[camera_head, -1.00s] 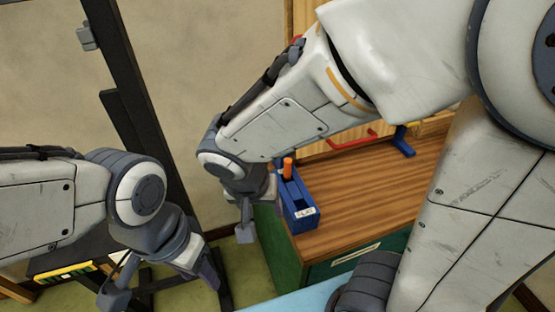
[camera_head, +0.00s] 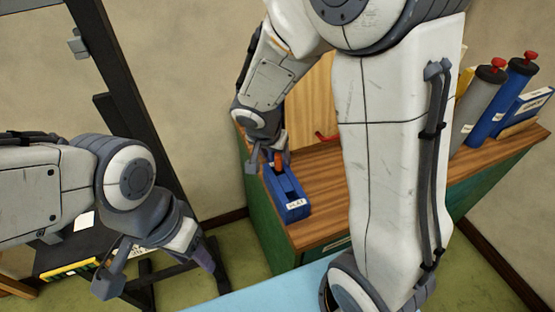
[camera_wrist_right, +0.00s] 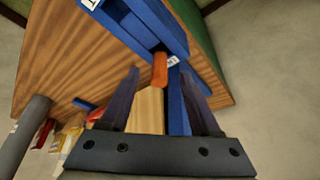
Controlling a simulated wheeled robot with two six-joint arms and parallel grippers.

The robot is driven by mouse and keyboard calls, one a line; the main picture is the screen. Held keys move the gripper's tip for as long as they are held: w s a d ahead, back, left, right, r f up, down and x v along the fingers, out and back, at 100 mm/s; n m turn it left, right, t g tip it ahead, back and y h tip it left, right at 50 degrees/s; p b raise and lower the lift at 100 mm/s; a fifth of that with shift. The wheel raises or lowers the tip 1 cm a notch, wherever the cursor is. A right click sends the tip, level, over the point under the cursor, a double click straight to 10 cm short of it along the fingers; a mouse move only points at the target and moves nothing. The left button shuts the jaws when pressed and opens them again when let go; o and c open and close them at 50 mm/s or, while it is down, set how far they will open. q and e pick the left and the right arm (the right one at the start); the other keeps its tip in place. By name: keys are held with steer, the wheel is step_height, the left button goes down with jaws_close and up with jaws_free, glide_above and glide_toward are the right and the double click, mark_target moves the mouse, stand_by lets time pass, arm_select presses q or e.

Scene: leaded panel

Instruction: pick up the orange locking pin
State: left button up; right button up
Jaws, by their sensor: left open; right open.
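The orange locking pin (camera_head: 278,159) stands in the far end of a blue bin (camera_head: 291,199) on the wooden cabinet top. In the right wrist view the pin (camera_wrist_right: 159,70) shows between and just beyond the fingertips of my right gripper (camera_wrist_right: 163,78), which is open. In the head view my right gripper (camera_head: 268,160) is right at the pin and partly hides it. I cannot tell whether the fingers touch the pin. My left gripper (camera_head: 157,277) is open and empty, off to the left and away from the cabinet.
The wooden cabinet top (camera_head: 325,188) has clear room right of the bin. Blue and grey cylinders with red knobs (camera_head: 505,85) stand at the right beside folders. A red handle (camera_head: 326,137) lies behind the bin. A dark frame post (camera_head: 120,110) stands at the left.

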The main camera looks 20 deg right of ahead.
mark_target(279, 167)
steer(key=shift+w+d, duration=0.15)
steer(key=shift+d, duration=0.05)
steer(key=b+x, duration=0.1)
steer(key=x, duration=0.4)
jaws_close()
